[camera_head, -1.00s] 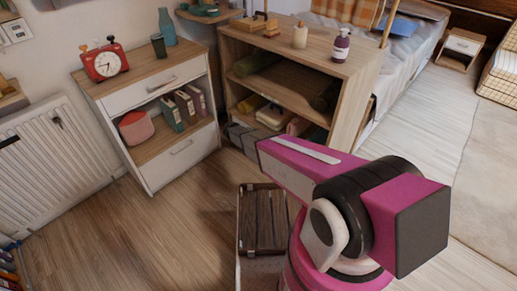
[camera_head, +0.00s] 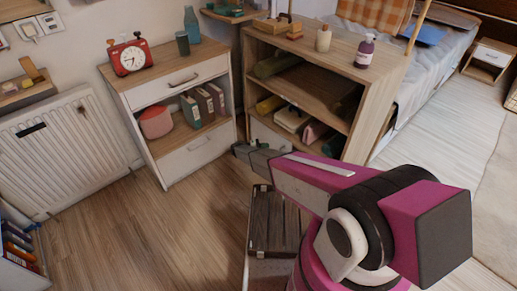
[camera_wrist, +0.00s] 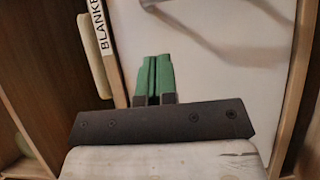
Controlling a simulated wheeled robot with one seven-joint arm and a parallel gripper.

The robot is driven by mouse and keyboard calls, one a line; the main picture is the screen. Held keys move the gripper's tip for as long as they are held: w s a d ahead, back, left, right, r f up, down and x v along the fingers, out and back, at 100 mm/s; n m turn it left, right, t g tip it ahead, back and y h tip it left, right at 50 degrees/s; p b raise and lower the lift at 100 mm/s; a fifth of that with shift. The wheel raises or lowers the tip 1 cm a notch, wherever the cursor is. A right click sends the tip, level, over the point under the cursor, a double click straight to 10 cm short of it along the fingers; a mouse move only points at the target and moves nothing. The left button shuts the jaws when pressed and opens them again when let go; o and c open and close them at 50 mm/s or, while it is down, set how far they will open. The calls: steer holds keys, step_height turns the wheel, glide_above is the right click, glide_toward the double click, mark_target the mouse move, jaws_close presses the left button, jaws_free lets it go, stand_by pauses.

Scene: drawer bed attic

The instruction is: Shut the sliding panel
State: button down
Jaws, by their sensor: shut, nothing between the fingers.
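A wooden shelf cabinet (camera_head: 350,65) stands ahead, its shelves open at the front. A white panel (camera_head: 268,135) shows low at its left front; I cannot tell for certain that it is the sliding panel. In the wrist view, a white surface (camera_wrist: 225,75) fills the middle, with a wooden strip lettered "BLANKE" (camera_wrist: 98,22) and a pale upright bar at the left. My gripper (camera_wrist: 153,62) has its green fingers shut together and empty before the white surface; contact is unclear. In the head view my gripper (camera_head: 242,148) is small, by the cabinet's lower left.
A white and wood drawer unit (camera_head: 175,100) stands left of the cabinet with a red clock (camera_head: 131,58) on top. Bottles stand on the cabinet. A radiator (camera_head: 65,150) lines the left wall.

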steer(key=d, duration=0.1)
steer(key=s+d, duration=0.1)
steer(key=d, duration=0.3)
steer(key=shift+s+d, duration=0.25)
steer(key=shift+s, duration=0.15)
